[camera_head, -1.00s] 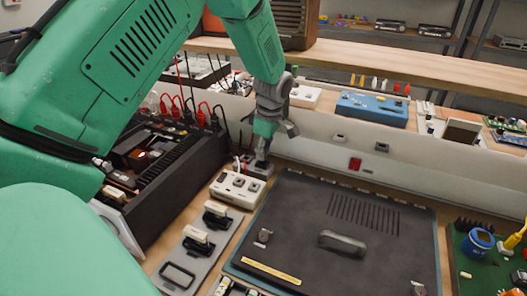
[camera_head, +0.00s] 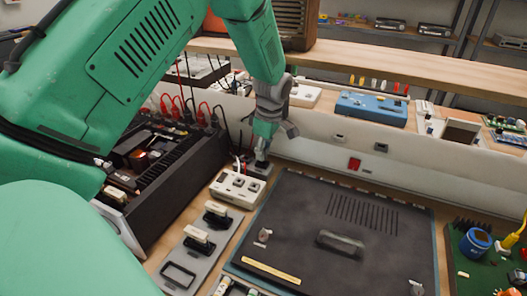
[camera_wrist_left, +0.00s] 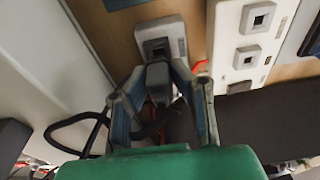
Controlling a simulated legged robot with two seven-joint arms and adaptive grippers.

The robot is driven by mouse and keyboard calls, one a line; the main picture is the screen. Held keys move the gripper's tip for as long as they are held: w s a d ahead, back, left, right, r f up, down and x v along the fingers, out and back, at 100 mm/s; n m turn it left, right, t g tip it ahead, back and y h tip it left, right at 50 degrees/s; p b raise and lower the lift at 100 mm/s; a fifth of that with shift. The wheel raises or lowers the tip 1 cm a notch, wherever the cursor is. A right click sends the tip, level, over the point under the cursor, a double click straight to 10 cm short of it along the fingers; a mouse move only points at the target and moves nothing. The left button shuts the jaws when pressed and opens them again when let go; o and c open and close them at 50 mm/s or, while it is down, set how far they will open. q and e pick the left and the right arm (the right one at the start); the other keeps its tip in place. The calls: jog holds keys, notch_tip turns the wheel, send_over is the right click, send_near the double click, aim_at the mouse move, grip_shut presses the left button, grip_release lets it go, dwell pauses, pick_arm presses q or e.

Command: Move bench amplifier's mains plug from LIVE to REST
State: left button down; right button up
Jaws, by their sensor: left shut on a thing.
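My left gripper (camera_head: 262,152) points down at the back of the bench, over a small pale block with a dark single outlet (camera_head: 258,169). In the left wrist view the gripper (camera_wrist_left: 162,100) is shut on a dark grey plug (camera_wrist_left: 157,78), with a black cable trailing from it. The plug lies against or just in front of the single outlet (camera_wrist_left: 158,40); I cannot tell whether its pins are in. A white strip with several sockets (camera_head: 238,188) stands beside this block and also shows in the left wrist view (camera_wrist_left: 243,50). LIVE and REST labels are not readable. My right gripper is out of view.
An open black amplifier (camera_head: 180,170) with red and black leads stands left. A dark panel with a handle (camera_head: 345,225) covers the middle. A green circuit board (camera_head: 485,260) is right. A low pale wall (camera_head: 400,170) runs behind.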

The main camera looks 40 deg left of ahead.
pick_arm(q)
jog(key=shift+f, duration=0.85)
dwell(0.9)
jog(key=c, duration=1.3)
grip_release()
jog(key=shift+c, duration=0.2)
jog(key=shift+r, duration=0.15)
notch_tip(320, 180, up, 16)
jog(key=d+p, duration=0.1)
jog(key=p, duration=0.4)
jog(key=shift+w+d+r, duration=0.2)
jog(key=shift+w+r, duration=0.05)
jog(key=shift+w, duration=0.05)
